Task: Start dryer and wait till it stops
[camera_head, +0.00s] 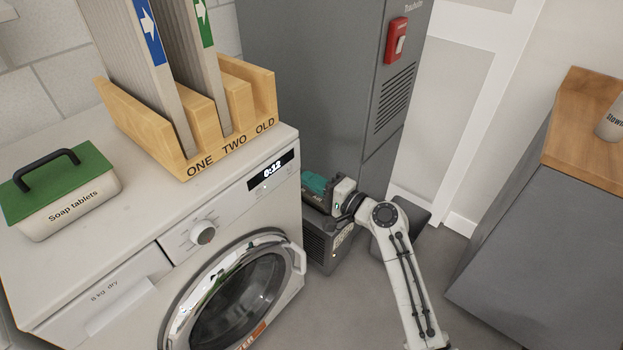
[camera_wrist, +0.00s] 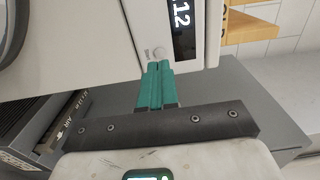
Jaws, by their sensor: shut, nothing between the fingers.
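The white dryer (camera_head: 150,245) stands at the left with its round glass door (camera_head: 240,300) closed. Its black display (camera_head: 270,172) reads what looks like 0:12, and the wrist view also shows the display (camera_wrist: 183,25) with "12". A round knob (camera_head: 203,232) sits left of the display. My gripper (camera_head: 314,182) is at the dryer's front right edge, its teal fingers together and empty. In the wrist view the fingertips (camera_wrist: 158,66) point at the panel, close to a small round button (camera_wrist: 158,53) beside the display. I cannot tell whether they touch it.
A wooden rack (camera_head: 190,160) marked ONE, TWO, OLD holds grey filters on the dryer top. A green-lidded soap tablets box (camera_head: 65,205) stands left of it. A grey cabinet (camera_head: 320,80) with a red switch (camera_head: 398,40) stands behind. A wood-topped counter (camera_head: 585,140) is at the right.

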